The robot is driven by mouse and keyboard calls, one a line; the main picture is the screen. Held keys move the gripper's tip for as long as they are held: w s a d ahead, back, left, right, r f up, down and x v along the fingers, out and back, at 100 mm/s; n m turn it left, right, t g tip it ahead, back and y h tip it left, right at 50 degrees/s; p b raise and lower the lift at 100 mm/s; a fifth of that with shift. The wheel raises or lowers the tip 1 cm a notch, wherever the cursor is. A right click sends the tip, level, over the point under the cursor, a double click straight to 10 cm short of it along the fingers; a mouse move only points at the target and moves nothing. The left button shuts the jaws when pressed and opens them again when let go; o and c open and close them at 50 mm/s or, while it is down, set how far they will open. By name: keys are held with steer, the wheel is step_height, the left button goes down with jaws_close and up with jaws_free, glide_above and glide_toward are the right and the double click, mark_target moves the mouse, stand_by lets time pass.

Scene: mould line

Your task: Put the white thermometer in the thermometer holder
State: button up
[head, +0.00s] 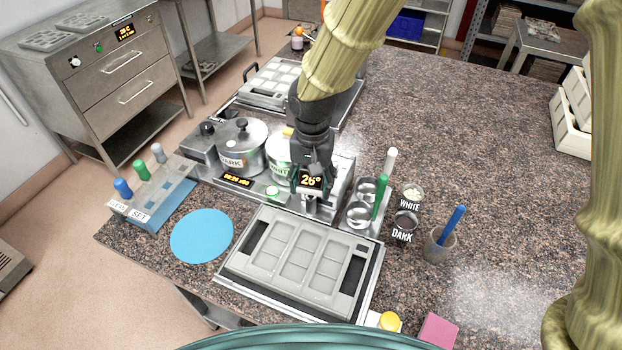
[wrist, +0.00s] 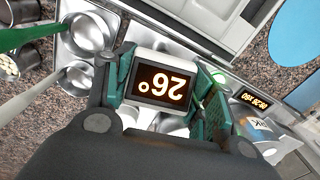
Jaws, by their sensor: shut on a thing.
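The thermometer's lower part is hidden from both views. I cannot make out for sure which thing is the thermometer holder; my gripper hides part of the station.
A grey mould (head: 301,257) lies in front of my gripper. A steel pot (head: 242,148) labelled DARK stands left, with a white pot partly hidden beside it. Green (head: 380,198) and white (head: 390,163) tools stand in the metal cups at right. A blue disc (head: 202,236) lies front left.

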steer(key=shift+f, duration=0.55)
steer(key=o, duration=1.1)
steer(key=o, duration=0.4)
steer(key=shift+r, duration=0.2)
steer(key=shift+r+p, duration=2.8)
steer(key=shift+r, duration=0.55)
